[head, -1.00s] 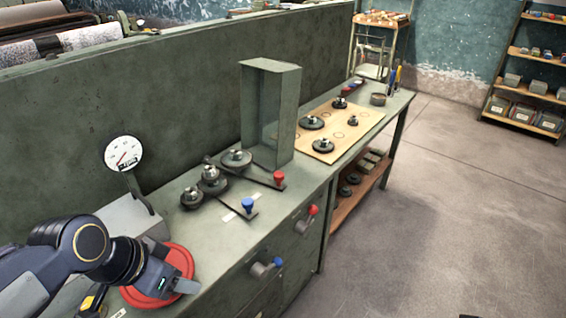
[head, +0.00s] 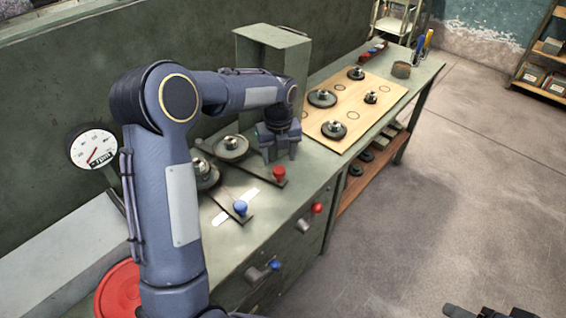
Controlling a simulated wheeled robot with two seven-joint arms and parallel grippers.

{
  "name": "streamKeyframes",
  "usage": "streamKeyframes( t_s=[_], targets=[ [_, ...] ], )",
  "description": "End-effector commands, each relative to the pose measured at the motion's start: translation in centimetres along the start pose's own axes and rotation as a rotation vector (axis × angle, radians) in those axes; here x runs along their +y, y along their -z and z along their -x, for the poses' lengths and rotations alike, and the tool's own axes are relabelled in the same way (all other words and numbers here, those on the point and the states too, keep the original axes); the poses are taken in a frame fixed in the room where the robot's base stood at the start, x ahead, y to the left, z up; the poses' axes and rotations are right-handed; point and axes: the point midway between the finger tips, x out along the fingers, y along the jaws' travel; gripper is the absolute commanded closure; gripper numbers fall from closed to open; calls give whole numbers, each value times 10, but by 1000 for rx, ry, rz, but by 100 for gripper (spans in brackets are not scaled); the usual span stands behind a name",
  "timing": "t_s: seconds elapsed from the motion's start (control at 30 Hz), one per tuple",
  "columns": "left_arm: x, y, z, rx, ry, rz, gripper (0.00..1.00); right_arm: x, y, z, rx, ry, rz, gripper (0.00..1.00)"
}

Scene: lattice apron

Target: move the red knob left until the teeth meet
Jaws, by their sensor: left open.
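The red knob (head: 279,173) stands upright at the right end of a flat dark lever on the green bench. The lever runs left to a dark toothed wheel (head: 231,148) with a steel hub. A second wheel (head: 206,175) is to its left, partly hidden by my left arm; whether the teeth touch cannot be seen. My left gripper (head: 281,155) is open and empty, pointing down just above and behind the red knob. A blue knob (head: 240,208) sits on another lever nearer the front. My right gripper (head: 482,311) barely shows at the bottom right edge.
A tall green open box (head: 275,50) stands right behind the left gripper. A red handle (head: 317,208) and a blue handle (head: 274,265) stick out from the bench front. A wooden board (head: 385,95) with wheels lies at the right. A dial (head: 93,148) is at left.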

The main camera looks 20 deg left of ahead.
Motion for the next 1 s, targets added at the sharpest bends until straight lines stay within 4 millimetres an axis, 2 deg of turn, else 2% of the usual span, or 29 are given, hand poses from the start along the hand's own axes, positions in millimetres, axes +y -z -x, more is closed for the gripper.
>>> streamKeyframes(
  t_s=[0.1,0.3,0.67,1.0],
  targets=[
    [0,1,-21,3,-2,0,44,0,0,1,0,0,0,46],
    [0,0,-43,1,0,2,44,-1,1,2,0,0,0,46],
    [0,0,-49,0,2,3,46,-1,1,2,0,0,0,46],
    [0,0,-48,0,2,3,90,-1,1,2,0,0,0,46]
  ],
)
